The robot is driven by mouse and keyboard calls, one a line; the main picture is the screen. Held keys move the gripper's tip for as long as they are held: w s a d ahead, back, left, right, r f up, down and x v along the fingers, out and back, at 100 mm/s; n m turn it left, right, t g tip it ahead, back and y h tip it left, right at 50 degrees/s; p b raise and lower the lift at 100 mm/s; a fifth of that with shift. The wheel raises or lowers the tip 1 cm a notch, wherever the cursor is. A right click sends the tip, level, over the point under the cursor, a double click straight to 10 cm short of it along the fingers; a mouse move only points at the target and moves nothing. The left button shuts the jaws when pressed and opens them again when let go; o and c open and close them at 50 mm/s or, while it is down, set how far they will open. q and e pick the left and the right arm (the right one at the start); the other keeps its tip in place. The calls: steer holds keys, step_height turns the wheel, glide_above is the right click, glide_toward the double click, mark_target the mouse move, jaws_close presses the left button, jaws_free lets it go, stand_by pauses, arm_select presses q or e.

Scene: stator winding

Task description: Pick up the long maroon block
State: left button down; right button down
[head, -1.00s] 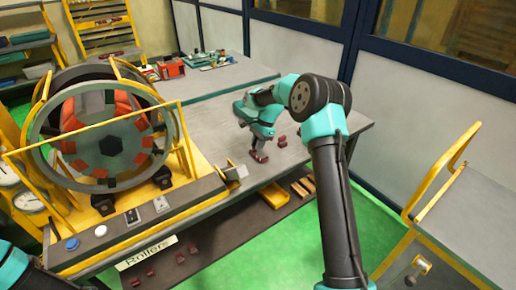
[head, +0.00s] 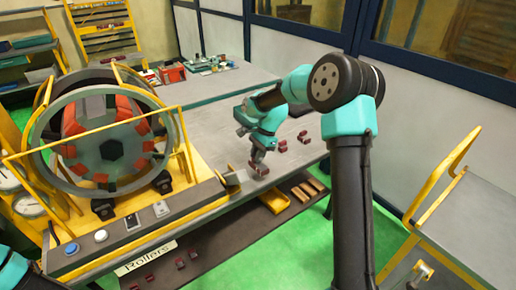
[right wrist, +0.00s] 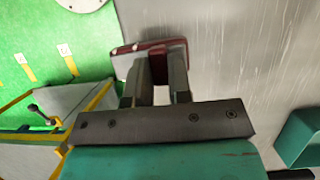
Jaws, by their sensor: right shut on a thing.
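A maroon block (head: 259,169) is at the tip of my right gripper (head: 258,160), near the front edge of the grey table (head: 222,130). In the right wrist view the same maroon block (right wrist: 158,47) lies across the fingertips. My right gripper (right wrist: 158,70) is shut on it there. I cannot tell whether the block touches the tabletop. Two more maroon blocks, one nearer (head: 283,146) and one farther right (head: 303,137), lie on the table to the right of the gripper. A bit of my left arm shows at the lower left; its gripper is out of frame.
A yellow-framed stator on rollers (head: 110,140) fills the left. Several small maroon pieces (head: 181,264) lie on the lower shelf. A yellow tray (head: 274,201) sits under the table's front edge. A grey cart (head: 465,225) stands at the right.

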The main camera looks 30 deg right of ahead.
steer(key=s+a, duration=0.3)
steer(key=s, duration=0.3)
steer(key=shift+a+r, duration=0.35)
steer(key=shift+a, duration=0.05)
steer(key=w+d+r+m+t, duration=0.1)
steer(key=w+d+r+m, duration=0.25)
steer(key=d+r, duration=0.55)
steer(key=w+d+r+m+t, duration=0.15)
steer(key=w+d+r, duration=0.35)
steer(key=r, duration=0.7)
steer(key=s+d+r+m, duration=0.2)
steer(key=s+d+r, duration=0.2)
steer(key=r, duration=0.3)
steer(key=s+d+r+m+t+h, duration=0.1)
steer(key=s+d+r+m, duration=0.1)
steer(key=r, duration=0.6)
steer(key=s+d+r+m, duration=0.2)
steer(key=s+d+r, duration=0.3)
steer(key=r, duration=0.3)
steer(key=shift+s+d, duration=0.35)
steer(key=shift+d, duration=0.2)
steer(key=shift+t, duration=0.25)
